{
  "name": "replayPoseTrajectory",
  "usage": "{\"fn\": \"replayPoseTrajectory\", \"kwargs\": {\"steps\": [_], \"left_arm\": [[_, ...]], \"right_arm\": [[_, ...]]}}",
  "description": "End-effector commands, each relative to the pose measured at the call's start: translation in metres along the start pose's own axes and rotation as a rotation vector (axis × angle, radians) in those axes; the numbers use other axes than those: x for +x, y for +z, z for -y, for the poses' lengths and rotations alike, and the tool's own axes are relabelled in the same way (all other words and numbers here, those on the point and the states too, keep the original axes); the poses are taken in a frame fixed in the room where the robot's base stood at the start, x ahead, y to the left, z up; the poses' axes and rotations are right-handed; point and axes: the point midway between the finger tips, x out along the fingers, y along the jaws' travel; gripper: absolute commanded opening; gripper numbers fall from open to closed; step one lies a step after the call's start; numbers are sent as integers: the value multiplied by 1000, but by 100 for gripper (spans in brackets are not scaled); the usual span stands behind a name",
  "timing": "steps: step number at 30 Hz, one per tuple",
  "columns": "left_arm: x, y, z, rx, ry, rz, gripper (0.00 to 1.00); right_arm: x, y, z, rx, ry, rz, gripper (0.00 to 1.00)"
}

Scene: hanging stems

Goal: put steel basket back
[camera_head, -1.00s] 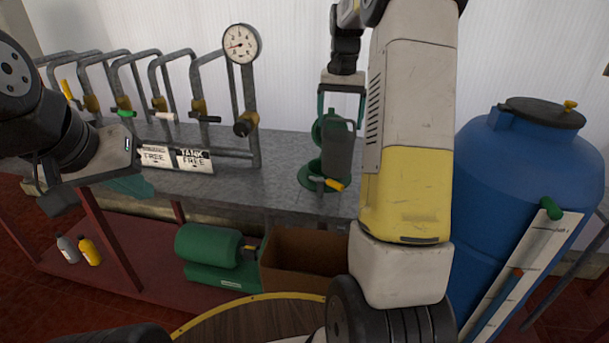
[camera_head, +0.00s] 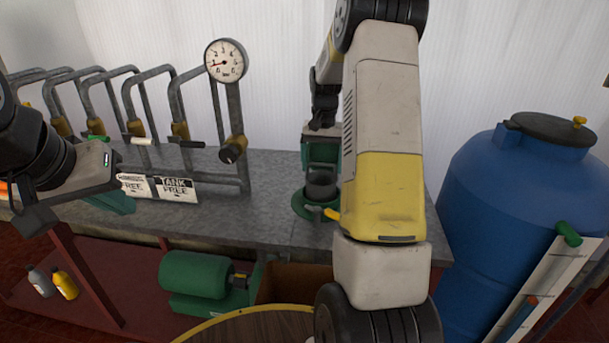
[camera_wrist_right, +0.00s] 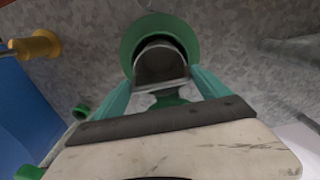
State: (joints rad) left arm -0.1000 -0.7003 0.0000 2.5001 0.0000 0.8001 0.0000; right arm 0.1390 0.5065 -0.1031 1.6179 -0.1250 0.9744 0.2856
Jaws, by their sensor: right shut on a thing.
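The steel basket (camera_head: 321,186) is a dark grey cylinder at the green strainer housing (camera_head: 303,207) on the bench. My right gripper (camera_head: 321,155) is above it, shut on the basket. In the right wrist view the basket (camera_wrist_right: 160,65) sits between my green fingers (camera_wrist_right: 160,92), over or inside the round green rim (camera_wrist_right: 128,47). I cannot tell how deep it sits. My right forearm hides the housing's right side in the head view. My left gripper (camera_head: 75,195) is at the left, in front of the bench, apart from the basket; its jaw opening is unclear.
A yellow-handled valve (camera_head: 332,214) is on the housing's front. Pipes with a gauge (camera_head: 226,60) and valves stand left on the bench. A "tank free" sign (camera_head: 176,189) stands before them. A blue tank (camera_head: 510,215) is at the right. A green motor (camera_head: 195,275) is below.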

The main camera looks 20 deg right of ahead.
Motion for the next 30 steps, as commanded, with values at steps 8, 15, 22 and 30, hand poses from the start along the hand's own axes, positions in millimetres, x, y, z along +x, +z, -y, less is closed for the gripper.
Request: {"fn": "replayPoseTrajectory", "kwargs": {"steps": [8, 15, 22, 30], "left_arm": [[0, 0, 0, 0, 0, 0, 0], [0, 0, 0, 0, 0, 0, 0], [0, 0, 0, 0, 0, 0, 0], [0, 0, 0, 0, 0, 0, 0]], "right_arm": [[25, 0, 0, 0, 0, 0, 19], [60, 1, -1, 1, 0, 1, 19], [64, 0, 0, 0, -1, -1, 19], [67, 1, 0, 0, 0, 0, 100]]}}
